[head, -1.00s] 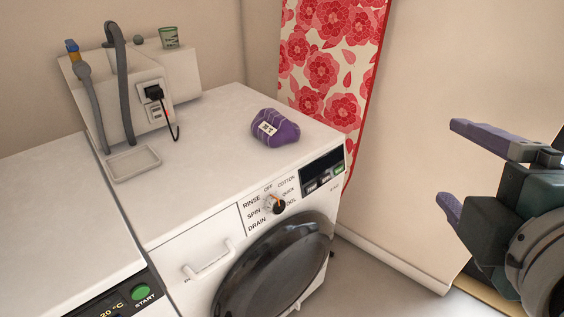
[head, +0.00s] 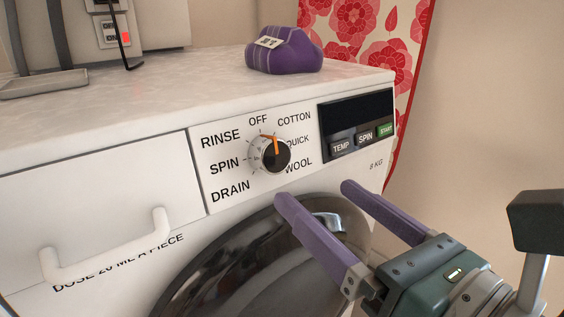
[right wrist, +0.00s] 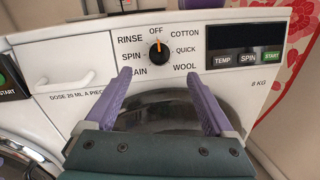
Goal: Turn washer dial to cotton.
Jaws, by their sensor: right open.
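The washer dial (head: 274,153) is a dark round knob with an orange pointer on the white front panel. It also shows in the right wrist view (right wrist: 164,53), where the pointer points up at OFF. The COTTON label (head: 294,118) is up and to the right of the dial. My right gripper (head: 314,194) is open and empty, its two purple fingers apart. In the right wrist view the gripper (right wrist: 160,76) has its fingertips just below the dial, one to either side, and does not touch it. My left gripper is out of view.
The dark round door (head: 235,265) lies below the dial. A drawer handle (head: 105,245) sticks out at the left. A display with TEMP, SPIN and START buttons (head: 357,120) is to the right. A purple bag (head: 284,52) lies on the washer top.

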